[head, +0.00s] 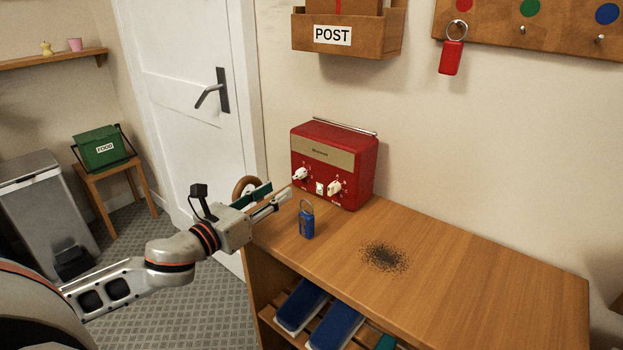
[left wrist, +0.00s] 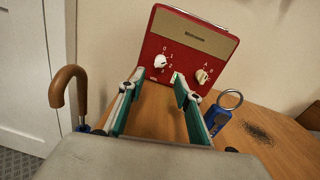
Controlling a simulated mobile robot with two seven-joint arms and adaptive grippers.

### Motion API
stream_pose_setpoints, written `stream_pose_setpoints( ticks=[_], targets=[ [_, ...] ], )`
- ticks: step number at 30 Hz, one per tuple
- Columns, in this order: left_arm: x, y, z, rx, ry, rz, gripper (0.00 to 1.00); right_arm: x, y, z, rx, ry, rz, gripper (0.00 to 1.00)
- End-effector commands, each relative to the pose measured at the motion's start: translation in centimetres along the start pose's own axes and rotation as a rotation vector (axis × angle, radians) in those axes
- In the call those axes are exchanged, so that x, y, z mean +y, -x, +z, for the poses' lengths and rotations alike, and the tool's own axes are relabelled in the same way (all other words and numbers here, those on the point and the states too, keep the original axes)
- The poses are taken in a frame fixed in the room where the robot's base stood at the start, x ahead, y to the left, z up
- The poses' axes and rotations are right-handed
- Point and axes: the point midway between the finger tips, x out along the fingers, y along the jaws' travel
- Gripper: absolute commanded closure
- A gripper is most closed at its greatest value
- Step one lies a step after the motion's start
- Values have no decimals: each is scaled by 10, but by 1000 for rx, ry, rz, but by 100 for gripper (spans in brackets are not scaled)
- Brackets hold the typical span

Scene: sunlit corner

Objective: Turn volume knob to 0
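A red radio (head: 352,180) stands at the back left of the wooden cabinet top, against the wall. Its left knob (head: 300,174) is white; in the left wrist view this knob (left wrist: 160,61) has the numbers 0, 1 and 2 beside it. Its exact pointer setting is too small to read. A second, cream knob (head: 334,187) has letters around it. My left gripper (head: 277,193) is in front of the radio's left side. In the left wrist view its fingers (left wrist: 155,84) are spread, with nothing between them, short of the left knob. My right gripper is not in view.
A blue tag with a ring (head: 306,224) stands close to the right of my left gripper. A brown curved handle (left wrist: 64,84) is left of the fingers. A dark speckled patch (head: 384,256) marks the cabinet top (head: 480,280), which is otherwise clear at right.

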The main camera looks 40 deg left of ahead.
Motion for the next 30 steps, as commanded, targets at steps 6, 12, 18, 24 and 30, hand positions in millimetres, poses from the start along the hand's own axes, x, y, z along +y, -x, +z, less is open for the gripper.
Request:
stream_pose_setpoints(
  ticks=[6,12,18,24,30],
  targets=[
    [-1,-12,3,-6,-18,-3,66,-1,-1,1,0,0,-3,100],
    [0,-34,2,-5,-15,-1,66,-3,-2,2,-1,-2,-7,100],
    [0,-56,2,-5,-14,-2,66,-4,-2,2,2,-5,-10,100],
    [0,-71,1,-4,-13,-1,66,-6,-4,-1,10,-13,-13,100],
    [0,-78,2,-4,-14,-1,66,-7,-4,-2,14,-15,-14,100]
  ],
)
